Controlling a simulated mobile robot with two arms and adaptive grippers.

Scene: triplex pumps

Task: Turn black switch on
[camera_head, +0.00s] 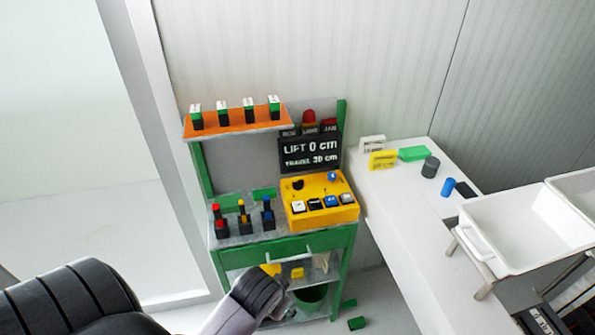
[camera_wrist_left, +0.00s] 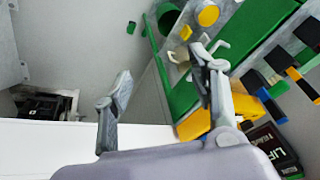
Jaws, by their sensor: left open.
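A yellow control box (camera_head: 322,215) sits on the right of the green workbench top (camera_head: 285,243). A small black switch (camera_head: 298,185) stands at its back left; its setting is too small to tell. A blue knob (camera_head: 332,177) is at the back right, and a row of push buttons (camera_head: 315,205) runs along the front. My left gripper is low in front of the bench, below the box, and mostly hidden by my arm in the head view. In the left wrist view my left gripper (camera_wrist_left: 163,80) has its fingers apart with nothing between them. My right gripper is out of view.
A display (camera_head: 311,152) reads "LIFT 0 cm, TRAVEL 30 cm". Several coloured-lever switches (camera_head: 242,217) stand left of the box. An orange shelf (camera_head: 235,124) is above. A white table (camera_head: 400,200) with small blocks and a white tray (camera_head: 520,225) are on the right.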

